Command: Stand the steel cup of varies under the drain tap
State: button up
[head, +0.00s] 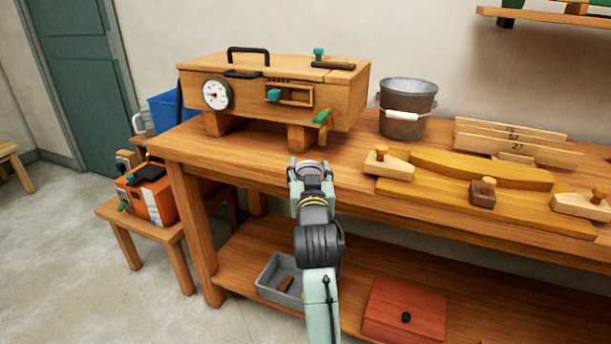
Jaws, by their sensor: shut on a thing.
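My gripper (311,170) is at the front edge of the workbench, seen from behind, shut on a small round thing with a pale rim and an orange-brown inside. I take this to be the steel cup (312,164); most of it is hidden by my gripper. The wooden box (270,92) stands on feet on the bench, with a round dial on its front. A tap with a green handle (322,118), which looks like the drain tap, sticks out low at the box's right front. The cup is in front of and below this tap in the picture, apart from it.
A metal bucket (405,108) stands right of the box. Wooden boards and forms (480,177) cover the bench's right side. Below are a grey tray (276,283) and a red box (403,308). A stool (150,230) with an orange case stands left. Bench front-left of the box is clear.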

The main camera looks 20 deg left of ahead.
jog(key=shift+w+d+p, duration=0.15)
jog(key=shift+w+p, duration=0.15)
jog(key=shift+w, duration=3.85)
jog(key=shift+f, duration=0.3)
jog(key=o, duration=1.2)
